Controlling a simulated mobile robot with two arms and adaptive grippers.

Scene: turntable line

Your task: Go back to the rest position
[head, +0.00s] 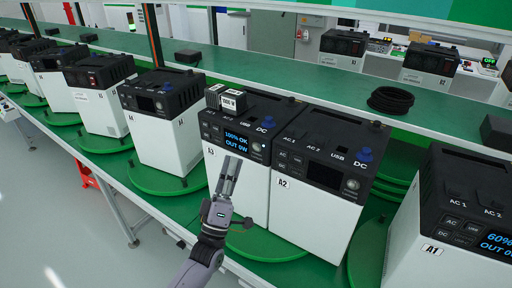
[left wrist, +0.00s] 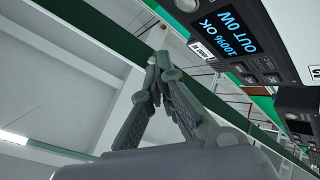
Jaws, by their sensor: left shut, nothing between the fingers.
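My left gripper (head: 230,178) is in front of a white and black power station (head: 222,158) whose lit screen reads 100% OK, OUT 0W. Its fingers are shut with nothing between them and point up along the front of the unit. In the left wrist view the fingertips of my left gripper (left wrist: 157,62) meet, and the lit screen (left wrist: 225,32) shows at the upper right. I cannot tell if the fingers touch the unit. My right gripper is not in view.
The power station labelled A2 (head: 310,218) stands beside it, and A1 (head: 465,230) is at the right. More units stand on green turntables (head: 165,182) to the left. A black cable coil (head: 390,100) lies on the green shelf (head: 290,80).

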